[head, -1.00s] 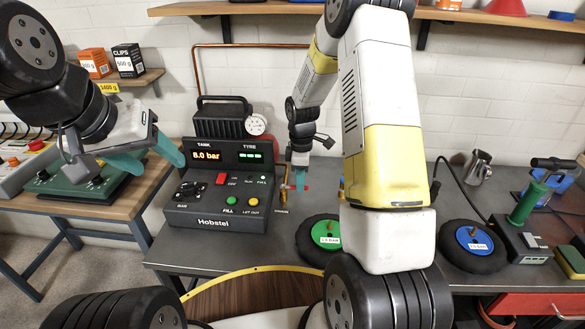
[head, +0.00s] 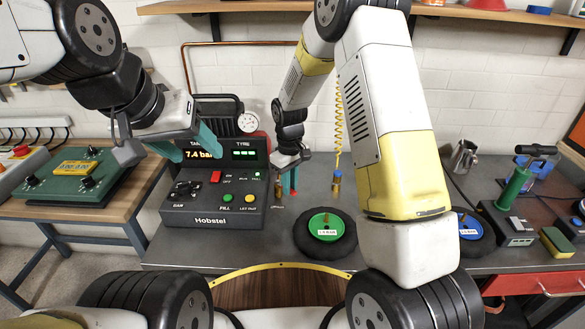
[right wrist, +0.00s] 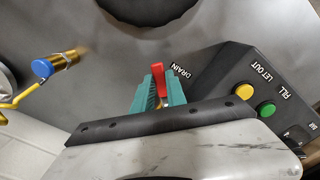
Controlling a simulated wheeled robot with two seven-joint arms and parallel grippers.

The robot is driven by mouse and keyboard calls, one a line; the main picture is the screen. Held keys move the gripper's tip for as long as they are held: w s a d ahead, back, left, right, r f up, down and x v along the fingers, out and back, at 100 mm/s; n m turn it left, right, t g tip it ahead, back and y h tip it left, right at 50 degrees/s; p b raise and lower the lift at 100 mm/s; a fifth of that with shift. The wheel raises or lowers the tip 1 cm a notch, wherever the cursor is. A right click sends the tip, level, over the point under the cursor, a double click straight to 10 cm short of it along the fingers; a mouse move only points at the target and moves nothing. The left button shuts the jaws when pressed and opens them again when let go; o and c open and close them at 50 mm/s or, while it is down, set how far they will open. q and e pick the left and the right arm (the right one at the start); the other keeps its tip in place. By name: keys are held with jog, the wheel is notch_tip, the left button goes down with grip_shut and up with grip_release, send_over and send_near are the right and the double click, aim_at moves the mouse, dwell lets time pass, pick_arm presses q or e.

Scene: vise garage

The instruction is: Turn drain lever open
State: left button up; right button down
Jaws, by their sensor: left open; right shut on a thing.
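The red drain lever (right wrist: 158,80) shows in the right wrist view between the teal fingers of my right gripper (right wrist: 160,93), beside the printed word DRAIN. The gripper is shut on it. In the head view my right gripper (head: 287,180) is low beside the console's right side, and only a bit of red lever (head: 293,192) shows under it. The black Hobstel console (head: 215,205) reads 7.4 bar under TANK. My left gripper (head: 190,146) is open and empty in the air in front of the console's display, hiding part of it.
A brass fitting (head: 336,181) on a yellow coiled hose stands right of the lever; its blue end (right wrist: 42,68) shows in the right wrist view. A black wheel with a green hub (head: 326,227) lies on the grey bench. A green box (head: 72,178) sits on the wooden table.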

jog(key=a+m, duration=0.1)
jog(key=m, duration=0.1)
jog(key=s+a+m, duration=0.1)
jog(key=m, duration=0.1)
jog(key=shift+m, duration=0.3)
jog(key=shift+s+a+m, duration=0.1)
jog(key=shift+a+m, duration=0.45)
jog(key=shift+m, duration=0.6)
jog(key=shift+s+a+m, duration=0.1)
jog(key=shift+a+m, duration=0.45)
jog(key=shift+m, duration=0.6)
jog(key=shift+w, duration=0.1)
jog(key=c, duration=1.3)
grip_release()
jog(key=shift+c, duration=0.2)
notch_tip(320, 180, up, 8)
